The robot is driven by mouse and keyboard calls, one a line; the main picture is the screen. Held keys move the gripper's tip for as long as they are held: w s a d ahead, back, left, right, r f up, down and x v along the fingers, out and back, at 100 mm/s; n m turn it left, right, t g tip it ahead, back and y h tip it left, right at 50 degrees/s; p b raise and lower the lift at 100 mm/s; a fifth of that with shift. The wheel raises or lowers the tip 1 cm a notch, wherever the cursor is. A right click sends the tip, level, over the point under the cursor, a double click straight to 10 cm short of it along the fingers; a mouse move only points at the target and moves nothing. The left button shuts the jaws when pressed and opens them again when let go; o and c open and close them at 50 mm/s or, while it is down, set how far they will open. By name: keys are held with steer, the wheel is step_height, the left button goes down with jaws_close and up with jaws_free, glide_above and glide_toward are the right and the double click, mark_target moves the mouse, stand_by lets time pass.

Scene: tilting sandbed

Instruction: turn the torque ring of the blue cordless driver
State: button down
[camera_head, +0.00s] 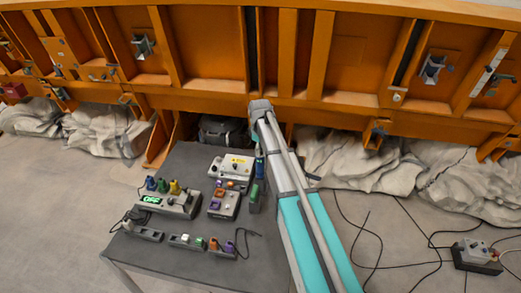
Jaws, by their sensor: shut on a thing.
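My arm reaches up from the lower right and bends at a grey joint over the back edge of the table. Below that joint, my gripper (259,152) shows only as a small dark shape beside the arm, partly hidden by it. It is shut on a narrow blue thing (260,169), which looks like the blue cordless driver, near the right edge of the table. The torque ring and the fingertips are too small to make out. A green upright thing (254,194) stands just in front of the blue one.
The dark table (180,262) holds a grey device with a green display (170,204), a white box (231,165), a block with coloured buttons (223,204) and a row of small parts (200,244). An orange ribbed wall (205,45) rises behind. Cables and a small box (476,256) lie right.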

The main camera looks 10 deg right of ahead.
steer(key=shift+m, duration=0.6)
steer(key=shift+c, duration=2.2)
jaws_free()
steer(key=shift+r, duration=0.1)
